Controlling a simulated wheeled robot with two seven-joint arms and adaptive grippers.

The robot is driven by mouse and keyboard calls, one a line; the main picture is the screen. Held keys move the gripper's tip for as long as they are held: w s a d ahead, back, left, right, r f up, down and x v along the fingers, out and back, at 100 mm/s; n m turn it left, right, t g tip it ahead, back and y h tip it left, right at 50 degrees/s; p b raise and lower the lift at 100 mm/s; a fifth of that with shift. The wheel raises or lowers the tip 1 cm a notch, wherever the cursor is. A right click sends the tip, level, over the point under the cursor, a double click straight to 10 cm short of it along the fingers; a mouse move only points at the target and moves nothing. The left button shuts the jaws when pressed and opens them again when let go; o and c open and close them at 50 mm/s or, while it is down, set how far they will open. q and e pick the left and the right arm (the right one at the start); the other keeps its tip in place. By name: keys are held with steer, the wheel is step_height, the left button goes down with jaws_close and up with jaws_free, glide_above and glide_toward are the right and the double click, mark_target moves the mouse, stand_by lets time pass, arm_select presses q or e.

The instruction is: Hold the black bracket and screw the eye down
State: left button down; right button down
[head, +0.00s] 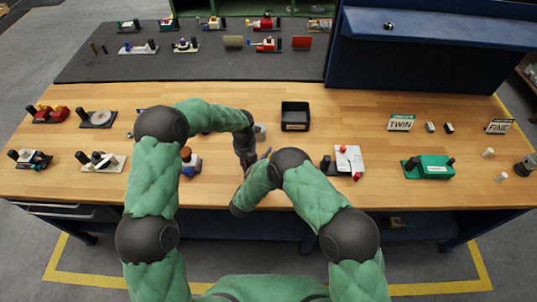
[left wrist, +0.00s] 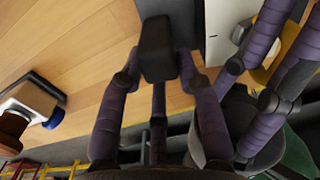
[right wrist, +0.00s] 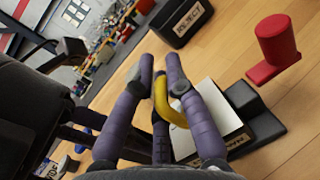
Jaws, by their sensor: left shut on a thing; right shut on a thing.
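In the left wrist view my left gripper (left wrist: 158,75) is shut on the black bracket (left wrist: 156,45), with purple fingers on both sides of it. A pale block (left wrist: 222,35) is beside the bracket. In the right wrist view my right gripper (right wrist: 160,75) is shut on the yellow eye (right wrist: 168,108), above a white block (right wrist: 207,98) on a black base (right wrist: 268,122). The eye's curved loop shows between the purple fingers, and its lower end is hidden. In the head view both grippers meet near the middle front of the table, and my arms hide most of the work there.
A black reject bin (head: 295,116) stands behind the grippers. A red knob-shaped part (right wrist: 277,45) is near the black base. A white and black fixture (head: 348,158) and a green unit (head: 432,168) stand to the right. Wooden table is clear between them.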

steer(key=shift+d+r+m+g+h, duration=0.1)
steer(key=shift+m+g+h, duration=0.3)
steer(key=shift+h, duration=0.25)
steer(key=shift+d+r+m+g+h, duration=0.1)
steer(key=shift+m+g+h, duration=0.2)
steer(key=shift+m+h, duration=0.3)
steer(key=c, duration=1.3)
jaws_free()
steer(key=shift+c, duration=0.2)
steer(key=shift+s+a+f, duration=0.1)
steer(key=shift+a, duration=0.05)
steer(key=shift+s+a, duration=0.15)
steer(key=shift+s, duration=0.05)
steer(key=v, duration=1.1)
steer(key=shift+s+a, duration=0.1)
steer(key=shift+s, duration=0.05)
